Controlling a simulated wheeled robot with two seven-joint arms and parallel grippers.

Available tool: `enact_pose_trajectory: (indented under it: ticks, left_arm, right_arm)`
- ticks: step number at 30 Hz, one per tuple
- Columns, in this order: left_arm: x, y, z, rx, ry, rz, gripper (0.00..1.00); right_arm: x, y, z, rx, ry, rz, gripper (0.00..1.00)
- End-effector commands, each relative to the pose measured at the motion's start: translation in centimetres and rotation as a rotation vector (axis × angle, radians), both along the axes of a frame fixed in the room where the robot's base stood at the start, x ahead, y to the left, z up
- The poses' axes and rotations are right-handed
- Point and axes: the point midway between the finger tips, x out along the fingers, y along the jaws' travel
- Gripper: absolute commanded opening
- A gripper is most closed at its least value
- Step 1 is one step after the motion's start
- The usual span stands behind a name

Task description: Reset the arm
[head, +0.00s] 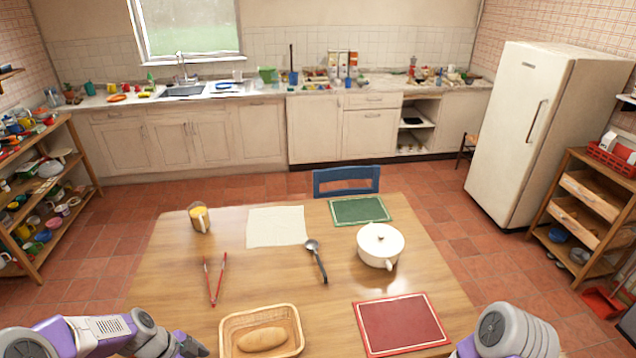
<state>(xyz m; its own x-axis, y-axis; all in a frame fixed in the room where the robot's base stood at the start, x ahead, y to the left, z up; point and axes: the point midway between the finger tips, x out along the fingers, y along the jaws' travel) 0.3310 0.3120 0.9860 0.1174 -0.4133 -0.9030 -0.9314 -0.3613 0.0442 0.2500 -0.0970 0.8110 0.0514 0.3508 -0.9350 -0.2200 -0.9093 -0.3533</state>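My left arm (110,332) comes in at the lower left, grey and purple, bent near the table's front left corner. My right arm (510,332) shows at the lower right, beside the table's front right corner. No held object is visible.

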Motion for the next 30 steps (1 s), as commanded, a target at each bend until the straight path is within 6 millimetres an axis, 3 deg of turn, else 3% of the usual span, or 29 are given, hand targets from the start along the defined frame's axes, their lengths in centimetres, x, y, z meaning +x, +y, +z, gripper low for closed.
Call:
enact_pose_trajectory:
  ticks: [8, 14, 18, 24, 30]
  left_arm:
    - [0.5, -4.1, -6.2, -0.023, 0.119, 0.215, 0.90]
    - [0.1, -8.6, -12.2, -0.035, 0.243, 0.448, 0.90]
    - [-1.3, -12.9, -17.4, -0.042, 0.357, 0.677, 0.90]
    - [-4.5, -18.1, -23.4, -0.047, 0.496, 1.002, 0.90]
    - [-7.1, -20.9, -26.4, -0.058, 0.576, 1.226, 0.90]
  right_arm:
    - [0.2, 0.0, -2.0, -0.001, -0.004, 0.000, 0.92]
    - [0.1, 0.0, -3.9, 0.000, -0.002, -0.001, 0.92]
    - [0.2, 0.0, -5.7, -0.001, -0.003, -0.001, 0.92]
    - [0.2, 0.0, -8.0, -0.001, -0.003, -0.001, 0.92]
    - [0.2, 0.0, -9.3, 0.000, -0.002, -0.001, 0.92]
